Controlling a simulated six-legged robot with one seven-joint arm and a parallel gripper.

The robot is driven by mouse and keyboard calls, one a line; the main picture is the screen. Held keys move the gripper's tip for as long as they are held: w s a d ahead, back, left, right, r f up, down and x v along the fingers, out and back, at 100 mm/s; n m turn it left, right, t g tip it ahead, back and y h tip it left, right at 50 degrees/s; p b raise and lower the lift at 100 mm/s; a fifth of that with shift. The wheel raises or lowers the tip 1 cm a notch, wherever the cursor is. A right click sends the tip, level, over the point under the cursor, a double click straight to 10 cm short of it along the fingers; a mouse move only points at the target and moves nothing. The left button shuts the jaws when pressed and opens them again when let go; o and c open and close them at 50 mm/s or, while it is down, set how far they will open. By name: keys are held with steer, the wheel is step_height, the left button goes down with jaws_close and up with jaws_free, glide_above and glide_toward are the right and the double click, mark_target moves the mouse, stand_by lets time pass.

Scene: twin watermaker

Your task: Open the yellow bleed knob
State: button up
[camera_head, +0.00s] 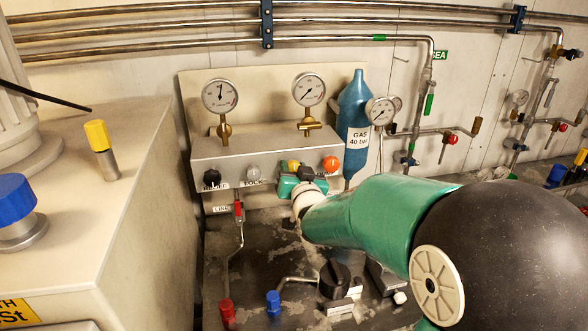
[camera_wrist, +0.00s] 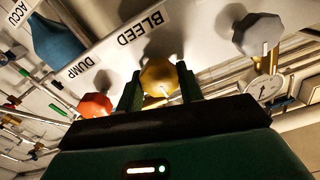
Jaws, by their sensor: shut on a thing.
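The yellow bleed knob (camera_wrist: 159,77) sits on the panel front beside the label BLEED, between my two dark green fingers in the wrist view. My gripper (camera_wrist: 160,88) is shut on the knob, with a finger on each side of it. In the head view the yellow knob (camera_head: 294,165) shows just above my gripper (camera_head: 306,176), which partly hides it. My green arm reaches in from the right. The exact turn of the knob cannot be told.
The red-orange dump knob (camera_head: 330,164) is to the right and the grey lock knob (camera_head: 253,173) to the left. A black knob (camera_head: 212,179) is further left. A blue gas bottle (camera_head: 355,110) and two gauges (camera_head: 220,96) stand close by.

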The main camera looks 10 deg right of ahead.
steer(key=shift+n, duration=0.3)
steer(key=n, duration=0.3)
steer(key=shift+a+n, duration=0.1)
steer(key=shift+n, duration=0.2)
steer(key=n, duration=0.9)
steer(key=shift+a+f, duration=0.1)
steer(key=n, duration=0.4)
steer(key=shift+w+n, duration=0.1)
steer(key=shift+n, duration=0.2)
